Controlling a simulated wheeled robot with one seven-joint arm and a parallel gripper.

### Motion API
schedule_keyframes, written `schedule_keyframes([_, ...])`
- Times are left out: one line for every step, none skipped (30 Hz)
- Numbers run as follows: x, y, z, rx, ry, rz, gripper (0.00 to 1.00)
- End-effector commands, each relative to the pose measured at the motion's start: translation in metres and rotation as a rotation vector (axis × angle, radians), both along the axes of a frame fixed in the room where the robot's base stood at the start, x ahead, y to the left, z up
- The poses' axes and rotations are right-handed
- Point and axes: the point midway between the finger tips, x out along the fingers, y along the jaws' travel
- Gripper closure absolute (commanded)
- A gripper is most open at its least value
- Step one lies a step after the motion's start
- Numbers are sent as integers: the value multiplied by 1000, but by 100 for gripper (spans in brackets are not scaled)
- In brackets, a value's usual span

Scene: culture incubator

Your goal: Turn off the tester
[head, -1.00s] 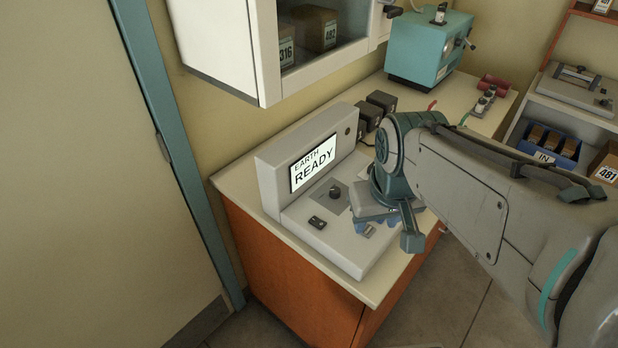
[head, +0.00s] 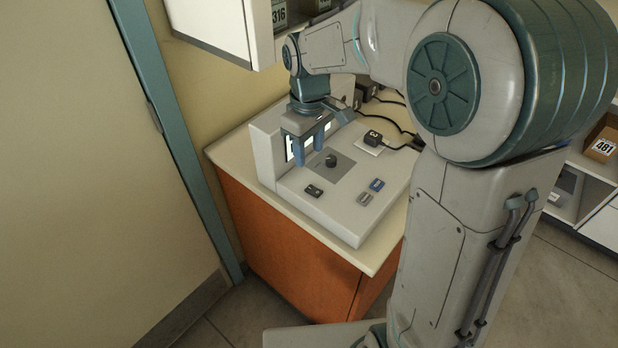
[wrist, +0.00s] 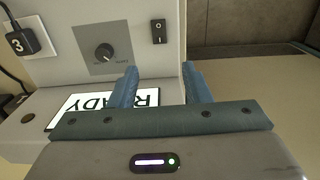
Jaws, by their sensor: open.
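The tester (head: 340,215) is a pale grey console with an upright screen panel and a sloping deck on the counter. Its lit screen, partly hidden by my gripper in the head view, shows "READY" in the wrist view (wrist: 108,103). The deck has a dark round knob (head: 332,161), also in the wrist view (wrist: 104,53), and a black rocker switch (head: 313,190), marked "I" and "O" in the wrist view (wrist: 159,31). My gripper (head: 308,150) is open and empty, pointing down in front of the screen, apart from the rocker switch. Both fingers show in the wrist view (wrist: 160,80).
A blue switch (head: 376,184) and a grey switch (head: 365,199) sit at the deck's right. A black plug marked 3 (head: 374,138) with cables is behind them. A wall cabinet (head: 215,28) hangs above, close to my arm. A teal door frame (head: 170,140) stands left.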

Motion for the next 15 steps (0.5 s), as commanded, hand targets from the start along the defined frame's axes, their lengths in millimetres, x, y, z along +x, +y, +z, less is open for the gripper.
schedule_keyframes([-1,0,-13,-1,7,0,56])
schedule_keyframes([-1,0,-19,-1,6,0,56])
schedule_keyframes([-1,0,-28,-1,6,0,56])
schedule_keyframes([-1,0,-35,-1,6,0,56])
schedule_keyframes([-1,0,-41,-1,6,0,56])
schedule_keyframes([-1,0,-50,0,6,0,56])
schedule_keyframes([-1,0,-56,-1,6,0,56])
schedule_keyframes([-1,0,-62,-1,5,0,56])
schedule_keyframes([-1,0,-69,-1,5,0,56])
schedule_keyframes([-1,0,-74,-1,5,0,56])
schedule_keyframes([-1,0,-79,-1,5,-1,56])
schedule_keyframes([-1,0,-84,-1,4,-1,56])
schedule_keyframes([-1,0,-88,-1,4,-2,56])
schedule_keyframes([-1,0,-91,0,3,-2,56])
schedule_keyframes([-1,0,-95,-1,4,-2,56])
